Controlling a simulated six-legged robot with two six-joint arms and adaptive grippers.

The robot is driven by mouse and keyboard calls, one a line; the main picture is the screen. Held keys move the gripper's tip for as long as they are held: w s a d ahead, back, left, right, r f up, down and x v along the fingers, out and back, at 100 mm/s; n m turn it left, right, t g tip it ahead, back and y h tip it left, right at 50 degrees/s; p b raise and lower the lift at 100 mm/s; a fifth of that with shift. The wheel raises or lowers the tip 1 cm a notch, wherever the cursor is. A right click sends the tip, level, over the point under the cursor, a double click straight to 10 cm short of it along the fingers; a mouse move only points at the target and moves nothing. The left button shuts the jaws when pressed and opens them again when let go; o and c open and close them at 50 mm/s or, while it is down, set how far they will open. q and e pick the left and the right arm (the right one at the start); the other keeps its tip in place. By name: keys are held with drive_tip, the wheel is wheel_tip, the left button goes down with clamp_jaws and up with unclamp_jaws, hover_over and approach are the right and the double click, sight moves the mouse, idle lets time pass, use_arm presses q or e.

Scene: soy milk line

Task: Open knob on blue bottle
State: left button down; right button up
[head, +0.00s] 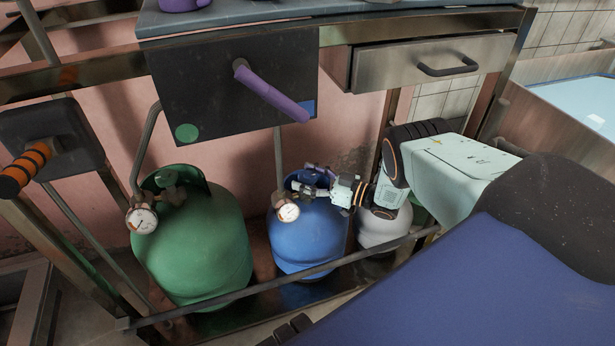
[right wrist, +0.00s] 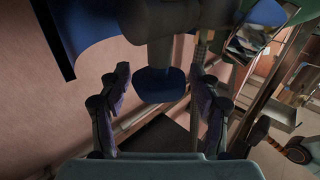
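The blue bottle (head: 305,240) stands on the low rack in the middle of the head view, with a round gauge (head: 288,213) at its upper left. My right gripper (head: 308,178) reaches in from the right at the top of this bottle and hides much of its valve. In the right wrist view, a blue knob (right wrist: 158,86) lies between the two fingers of my right gripper (right wrist: 159,100). The fingers are spread, with a visible gap on each side of the knob. My left gripper is not in view.
A green bottle (head: 195,250) with a gauge stands to the left, and a whitish bottle (head: 380,230) to the right. A dark box (head: 215,95) with a purple lever (head: 270,95) is above. A metal rail (head: 270,283) runs in front. An orange-and-black handle (head: 25,168) is at far left.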

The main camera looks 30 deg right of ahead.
drive_tip(key=shift+o, duration=0.2)
drive_tip(key=v, duration=1.2)
idle(0.4)
